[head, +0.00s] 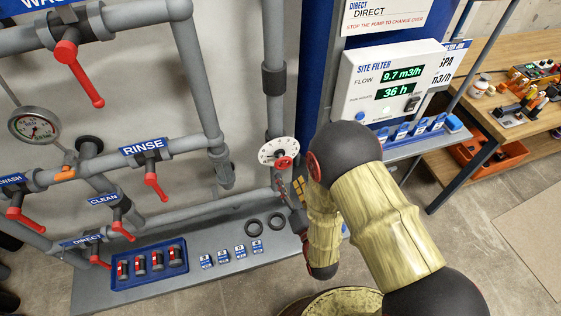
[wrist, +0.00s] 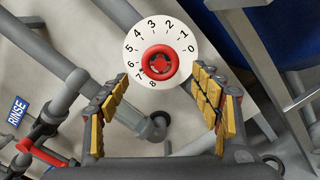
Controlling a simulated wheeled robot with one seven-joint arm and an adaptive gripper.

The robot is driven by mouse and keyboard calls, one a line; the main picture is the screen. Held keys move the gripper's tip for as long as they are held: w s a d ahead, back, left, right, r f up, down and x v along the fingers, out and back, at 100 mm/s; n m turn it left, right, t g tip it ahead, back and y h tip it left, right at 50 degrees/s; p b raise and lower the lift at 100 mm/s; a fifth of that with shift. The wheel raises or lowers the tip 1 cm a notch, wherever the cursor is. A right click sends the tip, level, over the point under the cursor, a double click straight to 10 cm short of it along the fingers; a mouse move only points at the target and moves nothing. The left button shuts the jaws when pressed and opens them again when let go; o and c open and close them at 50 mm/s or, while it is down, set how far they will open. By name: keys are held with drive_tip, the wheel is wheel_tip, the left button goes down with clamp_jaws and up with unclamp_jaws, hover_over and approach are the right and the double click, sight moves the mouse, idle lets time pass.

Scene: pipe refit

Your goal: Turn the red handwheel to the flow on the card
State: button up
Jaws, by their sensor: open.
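The red handwheel (wrist: 160,62) sits at the centre of a white dial (wrist: 178,28) with numbers 0 to 8 in the wrist view. In the head view the handwheel (head: 284,162) and dial (head: 268,151) are on the grey pipe, partly beside my arm. My gripper (wrist: 163,105) is open, its yellow-padded fingers apart on either side below the handwheel, with nothing between them. In the head view my gripper is mostly hidden behind my arm. The site filter panel (head: 392,80) reads flow 9.7 m3/h and 36 h. A card at its right edge (head: 447,65) is partly hidden, showing "m3/h".
Grey pipes with red levers (head: 155,185) fill the left. A grey bench (head: 200,285) below holds a blue tray (head: 117,285) of several cartridges, small blue-white cards and two black rings (head: 254,226). A wooden workbench (head: 490,50) stands at right. Open floor lies at lower right.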

sight(284, 166)
drive_tip(key=shift+b+x, duration=0.95)
drive_tip(key=shift+x, duration=3.05)
drive_tip(key=shift+f, duration=0.15)
drive_tip(key=shift+c, duration=0.9)
drive_tip(key=c, duration=1)
